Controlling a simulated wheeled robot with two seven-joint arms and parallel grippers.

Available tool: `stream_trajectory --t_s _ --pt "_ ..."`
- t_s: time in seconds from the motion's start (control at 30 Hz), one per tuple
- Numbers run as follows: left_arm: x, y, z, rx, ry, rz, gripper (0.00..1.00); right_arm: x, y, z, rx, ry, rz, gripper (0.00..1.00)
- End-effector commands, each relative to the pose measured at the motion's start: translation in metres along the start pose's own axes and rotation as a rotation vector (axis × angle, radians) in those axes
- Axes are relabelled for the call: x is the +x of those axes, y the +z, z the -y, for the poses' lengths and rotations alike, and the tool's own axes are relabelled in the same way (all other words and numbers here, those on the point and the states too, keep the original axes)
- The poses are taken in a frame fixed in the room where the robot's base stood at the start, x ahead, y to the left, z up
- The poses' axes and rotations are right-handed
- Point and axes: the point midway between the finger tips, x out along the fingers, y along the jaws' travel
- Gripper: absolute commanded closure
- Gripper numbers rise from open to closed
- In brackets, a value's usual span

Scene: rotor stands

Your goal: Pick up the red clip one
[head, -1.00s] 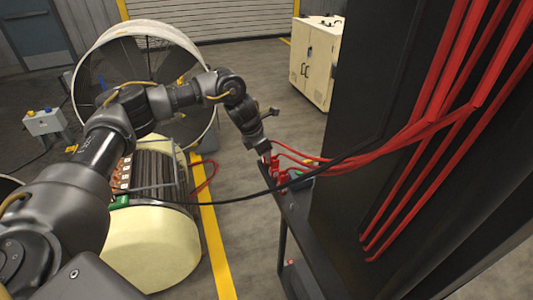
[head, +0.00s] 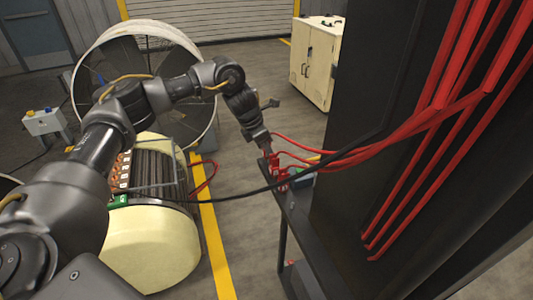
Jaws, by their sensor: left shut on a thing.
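Several red clips (head: 281,176) with red cables sit bunched at the far end of a narrow dark ledge (head: 310,232) beside the tall black cabinet. My left arm reaches in from the left, and my left gripper (head: 268,156) points down at the topmost red clip (head: 272,160). Its fingers are shut on that clip, small in the picture and partly hidden by the clip and cables. I cannot tell whether the clip is clear of the ledge. My right gripper is not in view.
Red cables (head: 345,160) and a black cable (head: 240,198) run from the tall black cabinet (head: 365,100) across the space near my gripper. A cream rotor (head: 150,245) stands left, with a green clip (head: 118,201). Open floor lies beyond the yellow line (head: 214,250).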

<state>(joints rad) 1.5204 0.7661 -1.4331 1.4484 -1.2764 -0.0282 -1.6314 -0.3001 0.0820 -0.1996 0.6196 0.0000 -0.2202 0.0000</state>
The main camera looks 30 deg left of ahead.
Motion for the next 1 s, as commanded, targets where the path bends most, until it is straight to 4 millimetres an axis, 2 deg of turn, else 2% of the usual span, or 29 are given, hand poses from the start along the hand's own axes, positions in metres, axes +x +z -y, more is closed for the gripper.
stream_trajectory --t_s 0.07,0.27,0.37,0.5,0.8,1.0 --pt "-0.009 0.005 0.000 0.002 0.002 0.007 1.00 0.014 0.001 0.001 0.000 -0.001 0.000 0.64" --pt "-0.057 -0.007 0.018 0.005 0.003 0.007 1.00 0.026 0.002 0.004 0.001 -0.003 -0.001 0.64" --pt "-0.086 -0.013 0.027 0.005 0.006 0.006 1.00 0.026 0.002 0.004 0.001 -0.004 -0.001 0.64" --pt "-0.108 -0.034 0.044 0.004 0.004 0.004 1.00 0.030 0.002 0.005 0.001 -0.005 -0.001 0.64" --pt "-0.140 -0.061 0.069 0.002 0.001 0.002 1.00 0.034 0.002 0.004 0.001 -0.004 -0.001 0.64" --pt "-0.147 -0.067 0.074 0.001 0.000 0.001 1.00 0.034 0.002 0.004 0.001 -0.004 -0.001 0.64"
